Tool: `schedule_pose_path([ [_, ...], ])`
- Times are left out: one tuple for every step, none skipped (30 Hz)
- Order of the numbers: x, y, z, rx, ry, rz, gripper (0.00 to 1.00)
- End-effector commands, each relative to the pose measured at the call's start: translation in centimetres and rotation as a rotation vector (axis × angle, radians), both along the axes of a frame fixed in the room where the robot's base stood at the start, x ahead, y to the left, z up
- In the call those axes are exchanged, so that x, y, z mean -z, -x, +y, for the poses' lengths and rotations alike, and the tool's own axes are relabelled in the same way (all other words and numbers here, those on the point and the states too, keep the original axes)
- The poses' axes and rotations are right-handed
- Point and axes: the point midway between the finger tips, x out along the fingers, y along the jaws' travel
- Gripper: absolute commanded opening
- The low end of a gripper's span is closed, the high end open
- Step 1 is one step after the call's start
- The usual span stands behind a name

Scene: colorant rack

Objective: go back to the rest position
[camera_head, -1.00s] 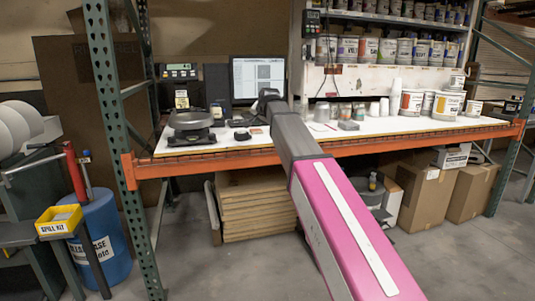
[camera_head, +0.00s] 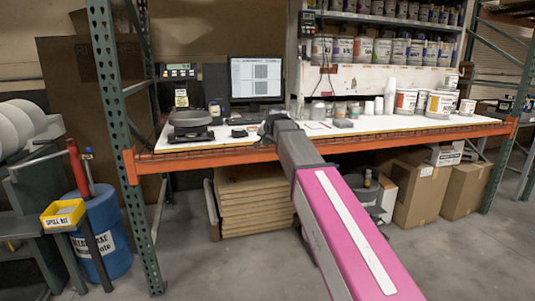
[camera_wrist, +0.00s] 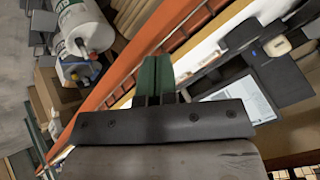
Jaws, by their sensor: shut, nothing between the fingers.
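My gripper (camera_wrist: 155,78) shows in the wrist view as two green fingers side by side, touching, with nothing between them. In the head view my pink and grey arm reaches up to the front of the bench, and its own links hide the fingers. The arm's end is over the front part of the white bench top (camera_head: 395,124), right of the black scale (camera_head: 190,127). The wrist view looks along the orange bench beam (camera_wrist: 130,82), which runs diagonally beside the fingers.
A monitor (camera_head: 256,78) stands behind the arm's end. Cups and paint cans (camera_head: 440,104) stand on the right of the bench, with more cans on the shelf above. A green rack post (camera_head: 125,150) rises at the left. Cardboard boxes (camera_head: 421,190) stand under the bench.

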Motion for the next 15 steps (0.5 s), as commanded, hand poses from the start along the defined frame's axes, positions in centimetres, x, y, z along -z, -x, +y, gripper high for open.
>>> schedule_pose_path([
  [1.4, 0.7, -0.6, -0.002, 0.012, 0.014, 0.0],
  [2.3, 1.0, -1.0, -0.006, 0.02, 0.022, 0.0],
  [3.4, 1.4, -1.5, -0.011, 0.033, 0.034, 0.0],
  [4.3, 1.8, -2.0, -0.014, 0.042, 0.043, 0.0],
  [5.3, 2.2, -2.4, -0.019, 0.052, 0.054, 0.0],
  [6.8, 2.8, -3.1, -0.025, 0.068, 0.069, 0.0],
  [8.0, 3.4, -3.7, -0.03, 0.079, 0.083, 0.0],
  [9.4, 4.0, -4.2, -0.038, 0.092, 0.099, 0.0],
  [11.1, 5.0, -5.1, -0.047, 0.11, 0.12, 0.0],
  [12.5, 5.7, -5.7, -0.054, 0.124, 0.137, 0.0],
  [13.8, 6.5, -6.4, -0.061, 0.137, 0.153, 0.0],
  [15.5, 7.5, -7.2, -0.073, 0.154, 0.174, 0.0],
  [16.8, 8.2, -7.8, -0.081, 0.167, 0.191, 0.0],
  [18.0, 9.1, -8.4, -0.09, 0.179, 0.208, 0.0],
  [19.6, 10.2, -9.2, -0.102, 0.194, 0.23, 0.0],
])
